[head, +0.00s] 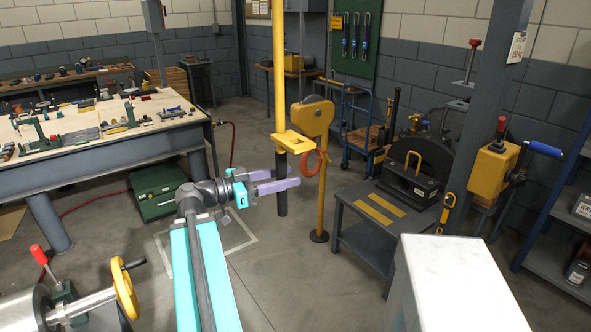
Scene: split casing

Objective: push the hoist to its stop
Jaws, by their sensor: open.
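A yellow upright bar (280,60) comes down from above the top edge of the head view; I take it to be the hoist's push bar. It has a yellow bracket (295,143) and a black lower end (281,205) that stops above the floor. The hoist's upper part is out of view. My gripper (302,174), with purple fingers, reaches in from the left at the black part, below the bracket. Its fingers are open, one on either side of the black part as seen here. I cannot tell whether they touch it. No stop can be made out.
A yellow post (321,205) with an orange ring (311,162) stands just behind. A dark low table (358,222) is to the right, a workbench (90,157) to the left. A pale block (455,285) fills the front right. Open floor lies between.

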